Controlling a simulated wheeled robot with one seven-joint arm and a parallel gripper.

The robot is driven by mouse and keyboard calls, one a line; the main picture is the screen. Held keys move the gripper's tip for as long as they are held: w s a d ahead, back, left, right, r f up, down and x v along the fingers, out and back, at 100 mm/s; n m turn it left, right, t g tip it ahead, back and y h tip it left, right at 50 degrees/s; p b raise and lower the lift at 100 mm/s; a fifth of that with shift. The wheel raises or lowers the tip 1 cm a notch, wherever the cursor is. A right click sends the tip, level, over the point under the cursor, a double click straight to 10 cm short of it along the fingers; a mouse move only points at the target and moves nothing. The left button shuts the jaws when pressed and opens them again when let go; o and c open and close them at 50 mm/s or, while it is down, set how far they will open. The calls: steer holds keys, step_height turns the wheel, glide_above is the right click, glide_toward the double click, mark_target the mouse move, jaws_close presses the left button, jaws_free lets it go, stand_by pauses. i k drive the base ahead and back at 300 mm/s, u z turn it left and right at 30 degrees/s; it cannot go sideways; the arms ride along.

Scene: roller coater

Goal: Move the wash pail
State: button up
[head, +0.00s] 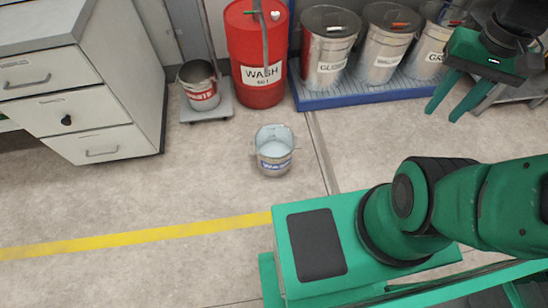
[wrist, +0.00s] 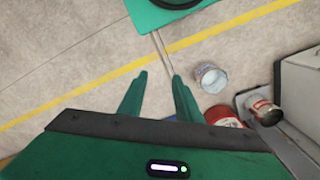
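The wash pail (head: 274,160) is a small metal bucket with a blue-and-white label, partly readable as "WA". It stands upright on the open floor, with pale blue inside. It also shows in the wrist view (wrist: 211,79), right of my fingers. My gripper (head: 443,115) is raised at the upper right of the head view, well away from the pail. In the wrist view my gripper (wrist: 159,77) has its two green fingers apart, with only floor seen between them.
A red drum marked WASH (head: 258,75) stands behind the pail. A red-labelled bucket (head: 203,97) sits on a low platform (head: 219,113). A drawer cabinet (head: 140,80) is at left. Floor around the pail is clear.

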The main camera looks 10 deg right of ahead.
mark_target(275, 144)
steer(key=z, duration=0.1)
steer(key=k, duration=0.95)
steer(key=u, duration=0.65)
steer(key=i, duration=1)
